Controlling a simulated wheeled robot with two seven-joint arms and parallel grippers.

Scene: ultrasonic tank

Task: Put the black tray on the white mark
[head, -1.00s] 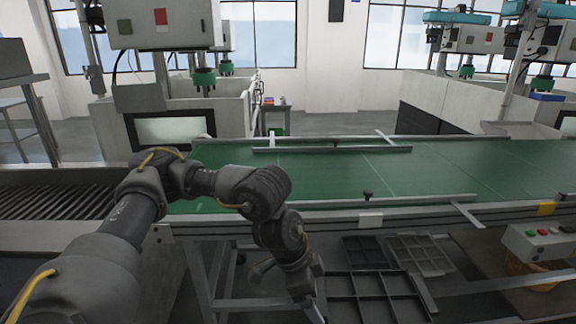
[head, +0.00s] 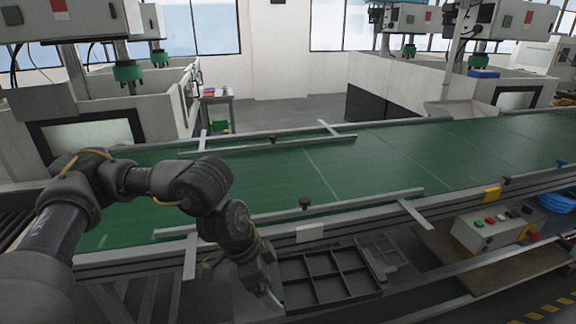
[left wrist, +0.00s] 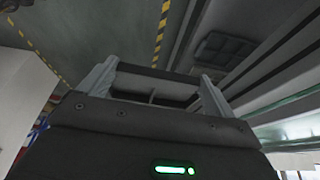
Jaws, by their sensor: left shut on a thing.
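The black tray (head: 334,302), divided into compartments, is in front of the conveyor, below its near rail in the head view. My left gripper (head: 273,292) is at the tray's left edge. In the left wrist view, the two fingers of my left gripper (left wrist: 155,84) stand either side of a dark piece of the tray (left wrist: 155,96), and it is shut on it. A small white rectangular patch (head: 310,233) shows on the conveyor's near rail, above the tray; I cannot tell whether it is the mark. My right gripper is not in view.
The green conveyor belt (head: 300,180) has metal guide rails (head: 330,206) along it, and its middle is clear. A greyer divided tray (head: 384,257) lies low behind the black one. A control box with buttons (head: 492,229) stands at the right.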

